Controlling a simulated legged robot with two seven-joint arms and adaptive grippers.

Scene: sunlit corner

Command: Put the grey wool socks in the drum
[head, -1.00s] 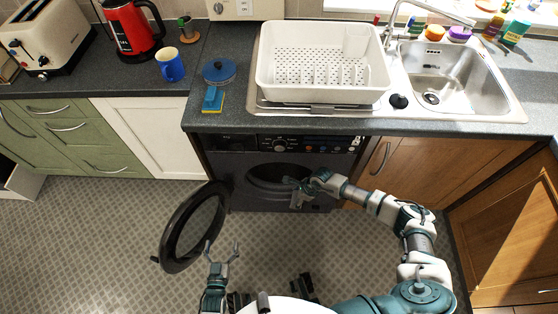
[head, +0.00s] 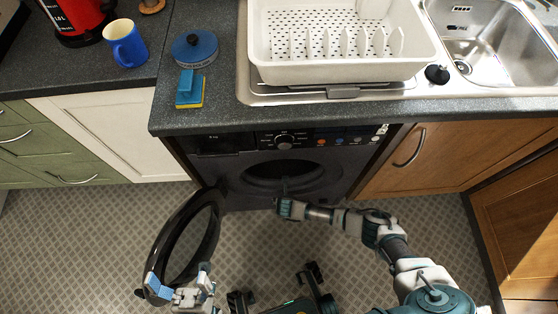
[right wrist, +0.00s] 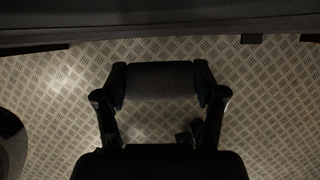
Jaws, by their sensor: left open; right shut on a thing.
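A dark grey roll, which looks like the grey wool socks (right wrist: 160,82), sits between the two fingers of my right gripper (right wrist: 161,88) in the right wrist view. In the head view my right gripper (head: 285,187) is in front of the lower rim of the washing machine's round opening. I cannot make out the socks there. The drum (head: 283,172) is dark inside, and its contents are hidden. The machine's round door (head: 206,232) stands swung open to the left. My left gripper (head: 178,282) is open and empty beside the door's lower edge.
The worktop (head: 222,118) overhangs the machine and holds a blue sponge (head: 189,88), a blue-lidded pot (head: 195,50), a blue mug (head: 126,43) and a white dish rack (head: 340,72). Patterned floor (head: 95,240) is clear at the left.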

